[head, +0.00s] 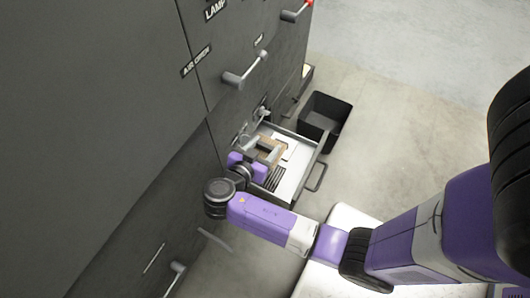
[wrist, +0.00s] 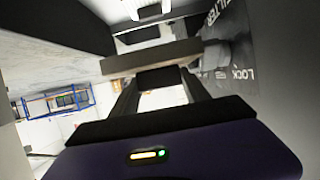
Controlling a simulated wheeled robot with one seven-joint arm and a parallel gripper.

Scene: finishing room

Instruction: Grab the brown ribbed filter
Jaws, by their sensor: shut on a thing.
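The brown ribbed filter (head: 271,156) is at the open drawer in the head view, partly hidden by my gripper (head: 260,152). In the wrist view the filter shows as a brownish bar (wrist: 152,57) across the fingertips. My gripper (wrist: 160,88) is shut on it, with one dark finger on each side. Its ribs are too small or dark to make out. I cannot tell whether the filter still touches the drawer floor.
The pulled-out drawer (head: 301,173) has raised walls and a front handle (head: 317,177). A black open bin (head: 325,117) stands on the floor just beyond it. The dark cabinet (head: 110,110) rises close on the left, with protruding handles (head: 245,72). The floor at upper right is clear.

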